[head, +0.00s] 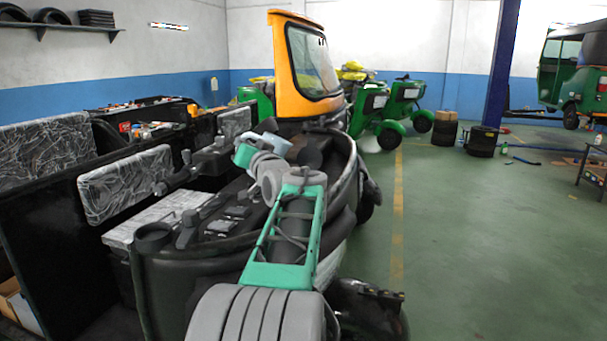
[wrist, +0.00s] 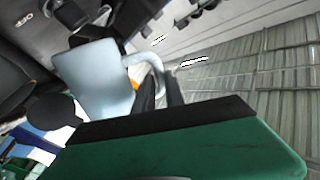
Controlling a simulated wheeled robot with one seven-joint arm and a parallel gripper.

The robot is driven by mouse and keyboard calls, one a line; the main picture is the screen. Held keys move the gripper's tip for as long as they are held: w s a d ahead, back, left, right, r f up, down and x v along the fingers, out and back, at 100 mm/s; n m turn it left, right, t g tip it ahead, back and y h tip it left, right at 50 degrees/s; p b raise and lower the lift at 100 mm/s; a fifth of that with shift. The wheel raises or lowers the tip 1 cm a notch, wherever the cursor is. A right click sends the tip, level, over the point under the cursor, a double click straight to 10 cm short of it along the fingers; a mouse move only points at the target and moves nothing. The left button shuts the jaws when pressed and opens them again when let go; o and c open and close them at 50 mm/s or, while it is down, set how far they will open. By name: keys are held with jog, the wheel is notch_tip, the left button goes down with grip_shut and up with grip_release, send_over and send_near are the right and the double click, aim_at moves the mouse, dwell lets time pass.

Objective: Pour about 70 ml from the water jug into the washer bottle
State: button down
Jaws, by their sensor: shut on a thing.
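The water jug (wrist: 98,78) is pale blue-white with a loop handle, and fills the middle left of the wrist view. My gripper (wrist: 160,90) is shut on the jug's handle; its dark fingers show beside the handle. The wrist view is strongly rolled, so I cannot tell how far the jug is tilted or see its contents. In the head view my arm reaches over the open body of the rickshaw, and the gripper and jug are hard to make out there. I cannot pick out the washer bottle in either view.
The rickshaw has a yellow cab frame with a windscreen (head: 312,62) and dark open bodywork. A blue pillar (head: 501,65) stands further back.

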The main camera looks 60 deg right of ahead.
aim_at(266, 135)
jog(key=shift+s+d+r+m+p, duration=0.5)
jog(key=shift+s+d+m+p, duration=0.3)
jog(key=shift+m+p, duration=0.35)
jog(key=p, duration=0.1)
jog(key=r+m+p, duration=0.2)
jog(key=shift+s+d+h, duration=0.35)
jog(key=shift+s+h, duration=0.05)
jog(key=shift+s+d+r+m+p, duration=0.15)
jog(key=shift+m+p, duration=0.3)
jog(key=shift+p, duration=0.45)
jog(key=shift+s+d+f+m+h+p, duration=0.2)
jog(key=shift+f+m+h+p, duration=0.1)
jog(key=shift+m+h+p, duration=0.15)
jog(key=shift+s+m, duration=0.1)
jog(key=shift+m, duration=0.15)
jog(key=shift+s+d+m+h+p, duration=0.2)
jog(key=shift+s+d+m+p, duration=0.1)
jog(key=shift+m+p, duration=0.4)
jog(key=shift+s+d+m+h+p, duration=0.2)
jog(key=shift+m+p, duration=0.3)
jog(key=shift+p, duration=0.35)
jog(key=shift+w+a+f, duration=0.1)
jog(key=shift+s+m+g+p, duration=0.2)
jog(key=shift+m+g+p, duration=0.1)
jog(key=shift+m+p, duration=0.3)
jog(key=shift+s+d+f+m, duration=0.2)
jog(key=shift+s+d+m, duration=0.3)
jog(key=shift+d, duration=0.1)
